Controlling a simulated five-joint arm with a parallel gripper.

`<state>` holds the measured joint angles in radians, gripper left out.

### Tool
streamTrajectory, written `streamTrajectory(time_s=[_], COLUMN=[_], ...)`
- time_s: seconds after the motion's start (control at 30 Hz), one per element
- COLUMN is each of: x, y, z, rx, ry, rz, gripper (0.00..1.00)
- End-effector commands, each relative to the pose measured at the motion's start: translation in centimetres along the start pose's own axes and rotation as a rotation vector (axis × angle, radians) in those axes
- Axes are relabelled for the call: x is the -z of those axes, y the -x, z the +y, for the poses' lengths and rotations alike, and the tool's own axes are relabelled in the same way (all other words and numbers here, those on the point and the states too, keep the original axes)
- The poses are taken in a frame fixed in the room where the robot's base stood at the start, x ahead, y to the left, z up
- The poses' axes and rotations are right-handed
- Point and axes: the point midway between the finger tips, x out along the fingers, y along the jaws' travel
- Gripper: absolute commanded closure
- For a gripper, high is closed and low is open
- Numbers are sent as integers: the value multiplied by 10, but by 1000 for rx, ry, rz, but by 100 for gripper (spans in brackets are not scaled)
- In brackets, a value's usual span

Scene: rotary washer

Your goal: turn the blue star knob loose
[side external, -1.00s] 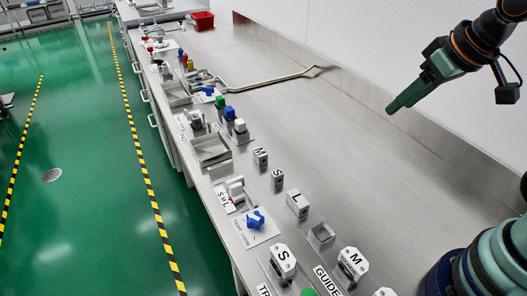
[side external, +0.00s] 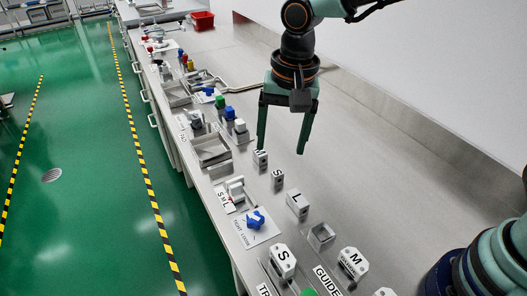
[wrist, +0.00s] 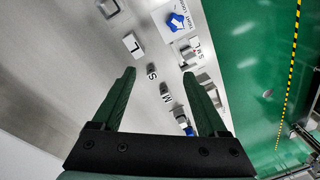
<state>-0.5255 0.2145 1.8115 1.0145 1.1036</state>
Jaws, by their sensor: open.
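The blue star knob (side external: 256,220) sits on a white plate (side external: 245,238) lettered with tight and loose, near the front edge of the bench. It also shows near the top of the wrist view (wrist: 177,22). My gripper (side external: 281,149) is open and empty, its two green fingers pointing down above the bench. In the side view it is above and a little right of the knob, clear of it. In the wrist view the gripper (wrist: 159,72) has its fingers wide apart, with the knob beyond the tips. Nothing hides the knob.
Small blocks marked M (side external: 260,158), S (side external: 278,179) and L (side external: 298,204) stand behind the knob. A white selector marked S M L (side external: 235,189) is beside it. A larger S block (side external: 283,262) stands in front. The bench's right side (side external: 380,200) is clear.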

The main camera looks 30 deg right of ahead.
Motion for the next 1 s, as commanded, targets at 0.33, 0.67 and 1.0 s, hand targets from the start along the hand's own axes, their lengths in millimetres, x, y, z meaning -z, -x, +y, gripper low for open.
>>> streamTrajectory(time_s=[0.33,0.67,1.0], x=[-44,-47,-50], y=[-50,-89,-150], z=[-43,-39,-33], rx=[-92,-100,-98], ry=[-148,-155,-155], rz=[-38,-40,-40], gripper=[24,24,24])
